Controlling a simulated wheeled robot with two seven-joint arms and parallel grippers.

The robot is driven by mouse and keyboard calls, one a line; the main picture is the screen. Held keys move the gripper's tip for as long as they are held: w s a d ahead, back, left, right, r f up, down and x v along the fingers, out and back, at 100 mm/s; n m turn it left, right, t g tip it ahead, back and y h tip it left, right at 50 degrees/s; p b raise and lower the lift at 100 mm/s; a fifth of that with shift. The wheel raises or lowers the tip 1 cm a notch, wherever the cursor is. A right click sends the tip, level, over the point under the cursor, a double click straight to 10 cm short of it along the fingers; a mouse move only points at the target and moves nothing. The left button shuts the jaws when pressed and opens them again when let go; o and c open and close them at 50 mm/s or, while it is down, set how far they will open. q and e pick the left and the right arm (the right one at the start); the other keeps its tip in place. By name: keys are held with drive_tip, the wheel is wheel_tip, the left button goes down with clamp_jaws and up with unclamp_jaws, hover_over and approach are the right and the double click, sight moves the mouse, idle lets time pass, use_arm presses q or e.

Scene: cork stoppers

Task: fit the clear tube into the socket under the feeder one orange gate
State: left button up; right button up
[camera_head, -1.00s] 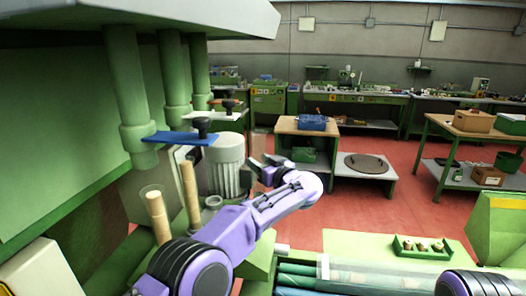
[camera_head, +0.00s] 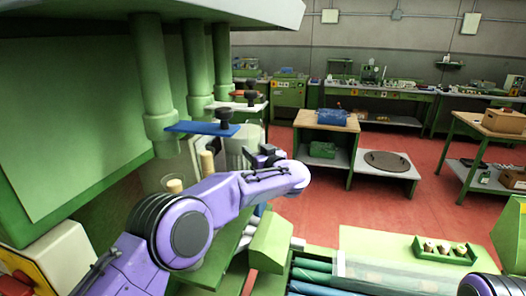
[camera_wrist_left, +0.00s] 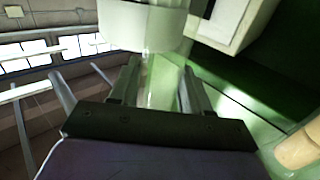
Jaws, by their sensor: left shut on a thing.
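My left gripper (camera_head: 259,154) is shut on the clear tube, right of the feeder's green pipes. The tube is hard to make out in the head view. In the left wrist view the clear tube (camera_wrist_left: 162,84) stands between the fingers, just below a pale round collar (camera_wrist_left: 143,22). I cannot tell whether tube and collar touch. The orange gate (camera_head: 238,95) is on the farthest pipe, with a black knob beside it. My right gripper is out of view.
A blue gate (camera_head: 203,128) and a white gate (camera_head: 236,107) stick out from the nearer pipes. Cork columns (camera_head: 207,163) stand below the blue gate. A green tray (camera_head: 420,252) of corks lies on the bench at right.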

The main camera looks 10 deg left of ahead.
use_arm(q)
drive_tip(key=s+a, duration=0.1)
drive_tip(key=a, duration=0.7)
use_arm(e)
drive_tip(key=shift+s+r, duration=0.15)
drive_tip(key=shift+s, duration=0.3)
use_arm(q)
drive_tip(key=shift+s+f, duration=0.15)
idle(0.6)
drive_tip(key=shift+f, duration=0.6)
idle(1.0)
drive_tip(key=shift+f+b, duration=0.3)
drive_tip(key=shift+f, duration=0.45)
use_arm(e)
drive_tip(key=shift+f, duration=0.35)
use_arm(q)
drive_tip(key=o, duration=1.1)
drive_tip(key=shift+a, duration=0.1)
drive_tip(key=shift+o, duration=0.2)
